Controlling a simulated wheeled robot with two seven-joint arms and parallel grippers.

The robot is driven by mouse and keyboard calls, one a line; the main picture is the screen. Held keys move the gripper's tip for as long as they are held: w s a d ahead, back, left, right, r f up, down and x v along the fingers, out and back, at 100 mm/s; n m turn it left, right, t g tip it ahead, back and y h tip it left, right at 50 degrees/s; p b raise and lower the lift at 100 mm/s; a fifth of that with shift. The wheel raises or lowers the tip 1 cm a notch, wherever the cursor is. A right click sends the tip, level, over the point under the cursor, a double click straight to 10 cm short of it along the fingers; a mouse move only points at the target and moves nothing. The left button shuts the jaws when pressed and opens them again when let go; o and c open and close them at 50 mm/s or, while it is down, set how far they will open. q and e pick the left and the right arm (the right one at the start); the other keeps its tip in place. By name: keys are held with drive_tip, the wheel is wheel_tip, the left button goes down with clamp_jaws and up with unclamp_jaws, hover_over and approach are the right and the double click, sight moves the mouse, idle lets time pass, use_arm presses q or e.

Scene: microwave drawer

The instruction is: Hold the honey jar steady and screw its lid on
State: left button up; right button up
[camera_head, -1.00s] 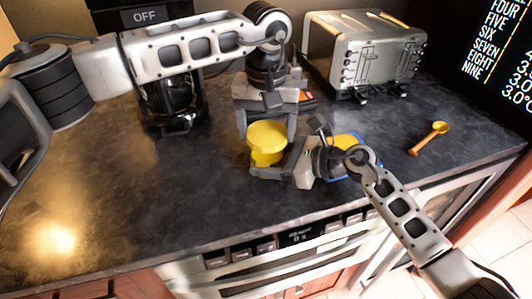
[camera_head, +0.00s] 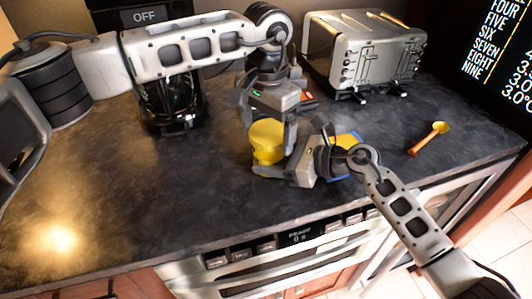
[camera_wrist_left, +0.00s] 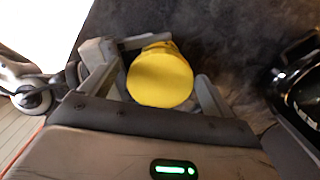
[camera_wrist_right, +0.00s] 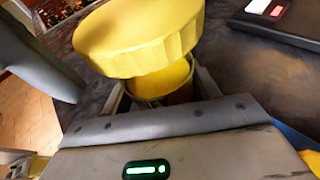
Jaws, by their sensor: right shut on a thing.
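The honey jar (camera_head: 267,158) stands on the dark counter, with its wide yellow lid (camera_head: 266,133) on top. How far the lid is screwed down cannot be told. My right gripper (camera_head: 272,172) is shut around the jar's body, below the lid. The jar's yellow body also shows in the right wrist view (camera_wrist_right: 162,80), under the lid (camera_wrist_right: 140,36). My left gripper (camera_head: 266,125) is above the jar, pointing down. Its fingers are open, one on each side of the lid. The left wrist view shows gaps between fingers and lid (camera_wrist_left: 160,78).
A silver toaster (camera_head: 362,50) stands behind at the right. An orange-handled spoon (camera_head: 427,138) lies at the right. A blue and yellow item (camera_head: 347,141) is partly hidden behind my right gripper. A dark coffee maker (camera_head: 170,105) is at the left. The left front counter (camera_head: 130,200) is clear.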

use_arm(q)
drive_tip(key=n, duration=0.6)
drive_tip(key=shift+w+n, duration=0.1)
drive_tip(key=shift+n, duration=0.2)
drive_tip(key=n, duration=0.7)
drive_tip(key=shift+a, duration=0.1)
drive_tip(key=c, duration=0.9)
drive_tip(key=m, duration=0.9)
drive_tip(key=shift+m, duration=0.4)
drive_tip(key=m, duration=0.3)
drive_tip(key=shift+m, duration=0.4)
drive_tip(key=o, duration=0.9)
